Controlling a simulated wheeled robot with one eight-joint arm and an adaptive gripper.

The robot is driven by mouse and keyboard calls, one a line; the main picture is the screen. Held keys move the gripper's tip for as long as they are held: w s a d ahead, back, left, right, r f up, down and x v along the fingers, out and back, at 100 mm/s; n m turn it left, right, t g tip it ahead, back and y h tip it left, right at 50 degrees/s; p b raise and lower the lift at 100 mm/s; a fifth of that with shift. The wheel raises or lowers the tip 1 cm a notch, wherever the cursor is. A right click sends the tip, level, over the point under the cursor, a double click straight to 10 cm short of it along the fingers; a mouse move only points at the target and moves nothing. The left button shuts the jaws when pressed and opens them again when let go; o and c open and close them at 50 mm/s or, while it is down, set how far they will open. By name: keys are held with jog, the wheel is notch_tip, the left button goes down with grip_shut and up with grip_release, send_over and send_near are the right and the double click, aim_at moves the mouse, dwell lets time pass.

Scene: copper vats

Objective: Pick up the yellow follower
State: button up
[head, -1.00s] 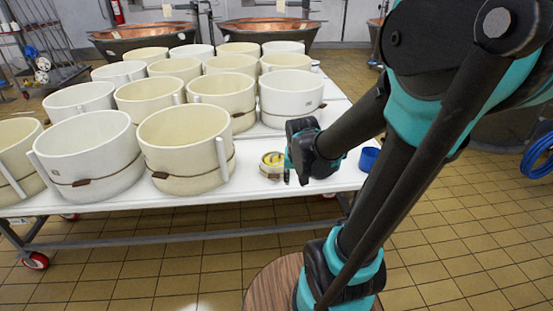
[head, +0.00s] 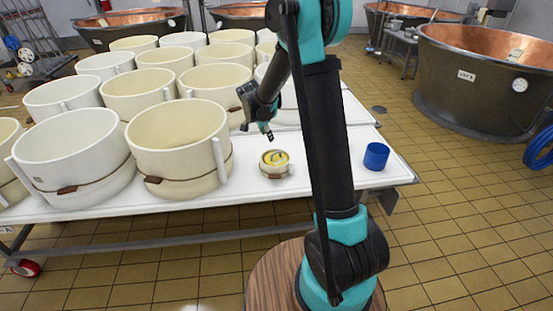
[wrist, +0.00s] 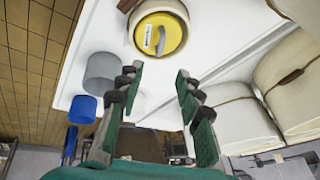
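The yellow follower (head: 275,158) is a round disc with a grey handle, lying inside a small cream mould (head: 274,171) with a brown band near the table's front edge. In the wrist view the follower (wrist: 160,37) is at the top centre, with the handle and a white label showing on its face. My gripper (wrist: 158,78) is open and empty, its two green-padded fingers apart, and the follower is beyond their tips. In the head view my gripper (head: 268,133) hangs above and just behind the small mould, apart from it.
Large cream and white moulds (head: 178,150) crowd the table left of the follower. A blue cup (head: 376,156) stands to its right. A grey round thing (wrist: 101,70) shows in the wrist view. Copper vats (head: 480,75) stand behind.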

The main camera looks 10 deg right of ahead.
send_over(275, 153)
jog(key=s+a, duration=0.2)
jog(key=f, duration=1)
jog(key=shift+s+d+f, duration=0.1)
jog(key=shift+s+d, duration=0.05)
jog(key=shift+d, duration=0.05)
jog(key=shift+x, duration=2.65)
grip_shut()
